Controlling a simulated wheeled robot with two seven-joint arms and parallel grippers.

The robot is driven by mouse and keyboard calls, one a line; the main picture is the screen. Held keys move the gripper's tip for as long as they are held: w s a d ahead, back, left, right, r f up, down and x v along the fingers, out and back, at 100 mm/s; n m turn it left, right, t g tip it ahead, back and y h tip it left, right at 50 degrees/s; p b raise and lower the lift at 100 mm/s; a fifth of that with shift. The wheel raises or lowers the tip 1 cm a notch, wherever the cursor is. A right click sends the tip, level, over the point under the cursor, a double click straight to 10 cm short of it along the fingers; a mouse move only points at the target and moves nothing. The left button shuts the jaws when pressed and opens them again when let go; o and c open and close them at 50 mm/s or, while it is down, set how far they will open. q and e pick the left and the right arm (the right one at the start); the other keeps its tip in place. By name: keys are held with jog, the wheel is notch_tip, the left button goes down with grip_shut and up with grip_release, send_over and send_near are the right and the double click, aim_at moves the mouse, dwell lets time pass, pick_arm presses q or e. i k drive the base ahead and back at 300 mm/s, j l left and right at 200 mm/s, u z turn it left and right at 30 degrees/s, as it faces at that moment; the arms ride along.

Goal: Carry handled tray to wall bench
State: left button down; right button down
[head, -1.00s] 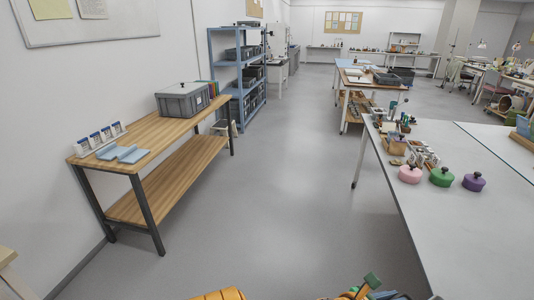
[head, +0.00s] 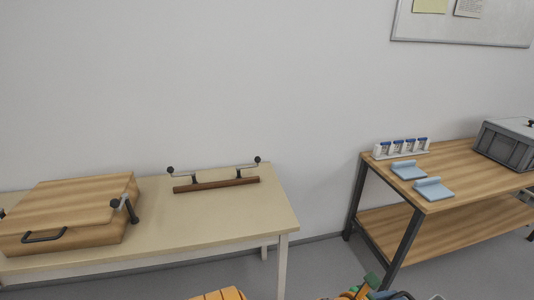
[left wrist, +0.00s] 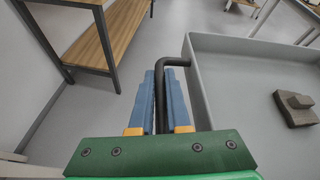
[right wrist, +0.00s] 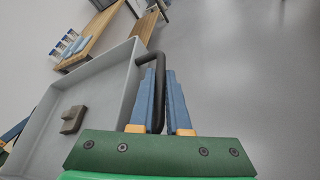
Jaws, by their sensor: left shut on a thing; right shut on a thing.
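The grey handled tray (left wrist: 245,50) shows to the right of my left gripper (left wrist: 158,78) in the left wrist view. Its dark handle (left wrist: 174,61) runs between that gripper's blue fingers, which are shut on it. In the right wrist view the tray (right wrist: 110,83) lies on the left, and my right gripper (right wrist: 160,80) is shut on its other dark handle (right wrist: 148,57). A brown block-like piece (right wrist: 72,119) lies on the tray floor; it also shows in the left wrist view (left wrist: 296,108). Floor shows beyond the tray. The tray cannot be made out in the head view.
A wooden-topped bench (head: 459,165) stands by the wall at right, with blue pieces (head: 433,189), a white rack (head: 400,150) and a grey crate (head: 505,145). A pale table (head: 220,222) at left bears a wooden case (head: 75,205) and a dark bar (head: 216,185). Floor lies between them.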

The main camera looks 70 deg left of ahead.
aim_at(219, 208)
jog(key=j+u, duration=0.25)
jog(key=u, duration=0.2)
jog(key=i+j+u, duration=0.15)
jog(key=u, duration=0.3)
jog(key=i+j+u, duration=0.15)
jog(key=u, duration=0.25)
jog(key=i+j+u, duration=0.2)
jog(key=u, duration=0.25)
jog(key=i+j+u, duration=0.15)
jog(key=u, duration=0.3)
jog(key=i+u, duration=0.2)
jog(key=u, duration=0.25)
